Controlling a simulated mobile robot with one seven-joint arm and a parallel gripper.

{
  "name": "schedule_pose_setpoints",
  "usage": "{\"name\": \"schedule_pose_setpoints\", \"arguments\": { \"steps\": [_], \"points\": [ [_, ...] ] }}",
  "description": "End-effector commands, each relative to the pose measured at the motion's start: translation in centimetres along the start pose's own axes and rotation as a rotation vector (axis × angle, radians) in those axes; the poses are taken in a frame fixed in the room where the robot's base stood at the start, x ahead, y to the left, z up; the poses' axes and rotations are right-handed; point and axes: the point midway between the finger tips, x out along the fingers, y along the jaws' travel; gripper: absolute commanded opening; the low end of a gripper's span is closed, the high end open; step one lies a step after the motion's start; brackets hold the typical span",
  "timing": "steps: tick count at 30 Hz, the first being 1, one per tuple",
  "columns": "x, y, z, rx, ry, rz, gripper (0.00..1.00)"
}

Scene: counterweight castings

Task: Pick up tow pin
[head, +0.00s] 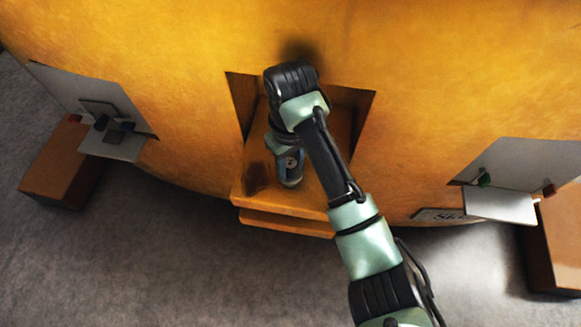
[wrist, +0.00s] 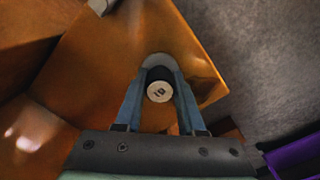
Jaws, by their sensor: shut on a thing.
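The tow pin (wrist: 159,91) shows in the wrist view as a round, pale end with a small dark mark, with a dark body around it. My gripper (wrist: 158,76) has its two blue fingers on either side of the pin and is shut on it. A grey rounded shape shows just beyond the pin; I cannot tell whether it is part of the pin. In the head view my gripper (head: 290,177) points down over the orange ledge (head: 262,186) in front of the recess. The pin is mostly hidden there by the fingers and wrist.
The big yellow-orange casting (head: 440,80) rises behind the ledge, and the recess walls stand close on both sides of my arm. White shelves stand at left (head: 112,145) and right (head: 500,205), holding small dark, green and red items. Grey floor (head: 160,270) lies open in front.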

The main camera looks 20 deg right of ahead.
Motion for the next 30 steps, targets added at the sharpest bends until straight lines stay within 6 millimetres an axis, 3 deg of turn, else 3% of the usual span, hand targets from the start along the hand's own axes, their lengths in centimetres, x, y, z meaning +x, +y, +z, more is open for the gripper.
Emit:
{"name": "schedule_pose_setpoints", "arguments": {
  "steps": [1, 11, 30],
  "points": [
    [-1.2, 0.1, -0.1, 0.000, 0.007, 0.004, 0.00],
    [-7.1, 0.2, -0.1, -0.001, 0.006, 0.006, 0.00],
    [-15.5, 0.2, -0.1, 0.000, 0.005, 0.005, 0.00]
  ]
}}
